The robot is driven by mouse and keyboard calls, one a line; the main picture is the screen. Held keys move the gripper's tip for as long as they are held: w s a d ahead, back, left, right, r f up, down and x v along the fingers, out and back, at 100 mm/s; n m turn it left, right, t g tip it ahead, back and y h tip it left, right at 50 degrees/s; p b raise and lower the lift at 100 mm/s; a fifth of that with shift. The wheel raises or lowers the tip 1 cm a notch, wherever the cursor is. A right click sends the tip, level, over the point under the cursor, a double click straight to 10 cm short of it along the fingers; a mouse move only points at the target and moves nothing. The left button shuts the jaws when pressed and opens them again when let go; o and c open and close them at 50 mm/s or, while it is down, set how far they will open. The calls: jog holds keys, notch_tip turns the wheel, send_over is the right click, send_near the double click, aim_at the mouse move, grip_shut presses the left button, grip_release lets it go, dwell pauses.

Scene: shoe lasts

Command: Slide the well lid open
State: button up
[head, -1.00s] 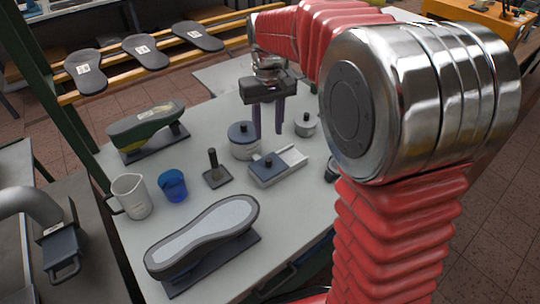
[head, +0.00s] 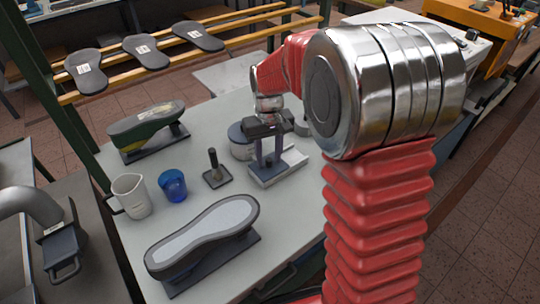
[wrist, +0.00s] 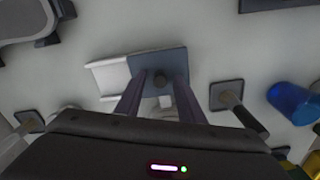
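The well is a low white box (head: 291,158) on the table with a flat blue-grey lid (wrist: 158,62) that has a dark knob (wrist: 160,80). The lid covers one end, and a pale channel of the box (wrist: 108,76) shows beside it, on the left in the wrist view. My gripper (head: 270,163) points down over the lid. In the wrist view its two fingers (wrist: 158,82) are apart, one on each side of the knob, with gaps visible. Whether the fingertips touch the lid cannot be told. In the head view the fingers partly hide lid and knob.
A grey lidded pot (head: 240,143) stands close behind the well. A stand with an upright handle (head: 215,172) is at its left, then a blue cup (head: 172,186) and a white jug (head: 131,196). A shoe sole form (head: 205,232) lies in front.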

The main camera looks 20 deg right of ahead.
jog(key=shift+c, duration=0.3)
grip_shut()
dwell(0.3)
